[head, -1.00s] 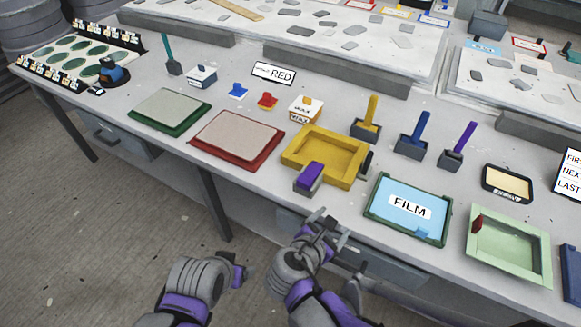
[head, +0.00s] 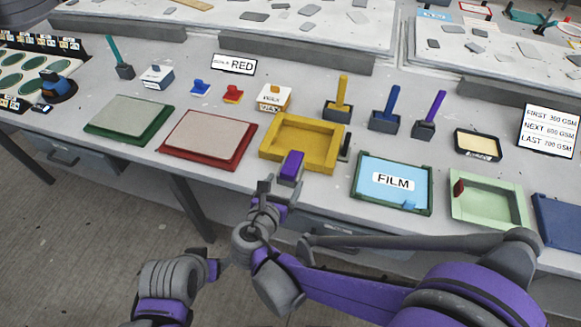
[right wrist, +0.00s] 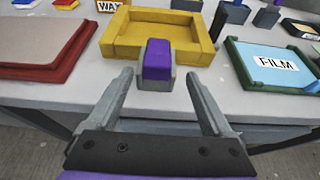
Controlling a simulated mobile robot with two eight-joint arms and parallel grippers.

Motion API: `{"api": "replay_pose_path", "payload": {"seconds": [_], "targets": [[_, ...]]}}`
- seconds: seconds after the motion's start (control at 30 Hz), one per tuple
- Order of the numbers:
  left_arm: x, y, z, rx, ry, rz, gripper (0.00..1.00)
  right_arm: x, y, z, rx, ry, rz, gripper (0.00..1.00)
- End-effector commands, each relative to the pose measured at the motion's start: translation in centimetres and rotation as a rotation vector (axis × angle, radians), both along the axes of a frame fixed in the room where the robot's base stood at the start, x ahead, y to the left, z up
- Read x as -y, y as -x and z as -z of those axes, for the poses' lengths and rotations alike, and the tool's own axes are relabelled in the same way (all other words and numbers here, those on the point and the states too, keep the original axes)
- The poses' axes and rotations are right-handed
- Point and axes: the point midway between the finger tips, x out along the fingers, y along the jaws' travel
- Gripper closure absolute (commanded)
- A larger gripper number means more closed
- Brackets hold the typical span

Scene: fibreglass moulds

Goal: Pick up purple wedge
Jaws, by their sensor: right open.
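The purple wedge (head: 291,167) sits in a grey holder at the table's front edge, just in front of the yellow mould (head: 270,150). In the right wrist view the wedge (right wrist: 157,61) shows its purple top between and beyond my fingers. My right gripper (head: 268,192) is open and empty, close in front of the wedge and slightly left of it in the head view. In the right wrist view my right gripper (right wrist: 163,92) has its two fingers apart, pointing toward the wedge. My left gripper (head: 213,265) is low in front of the table, away from the wedge; its jaws are too unclear to judge.
A blue FILM tray (head: 393,183) lies right of the wedge and a red-edged mould (head: 208,138) lies left. A small dark item (head: 345,146) stands beside the yellow mould.

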Motion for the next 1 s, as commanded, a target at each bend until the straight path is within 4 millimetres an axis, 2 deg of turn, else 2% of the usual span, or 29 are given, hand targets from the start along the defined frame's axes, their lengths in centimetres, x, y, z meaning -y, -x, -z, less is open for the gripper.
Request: {"api": "replay_pose_path", "payload": {"seconds": [0.2,0.3,0.6,1.0], "targets": [[0.0,-0.1,-0.3,0.001,0.0,0.0,0.28,0.7,-3.2,0.9,0.0,0.001,0.004,0.15],[0.0,-0.1,-0.3,0.001,0.0,0.0,0.28,1.0,-4.1,1.3,0.0,0.0,0.002,0.15],[0.0,-0.1,-0.3,0.001,0.0,0.0,0.28,1.1,-4.4,1.4,0.0,-0.001,0.0,0.17],[0.0,-0.1,-0.3,0.001,0.0,0.0,0.28,1.1,-4.4,1.4,0.0,-0.001,0.0,0.89]]}}
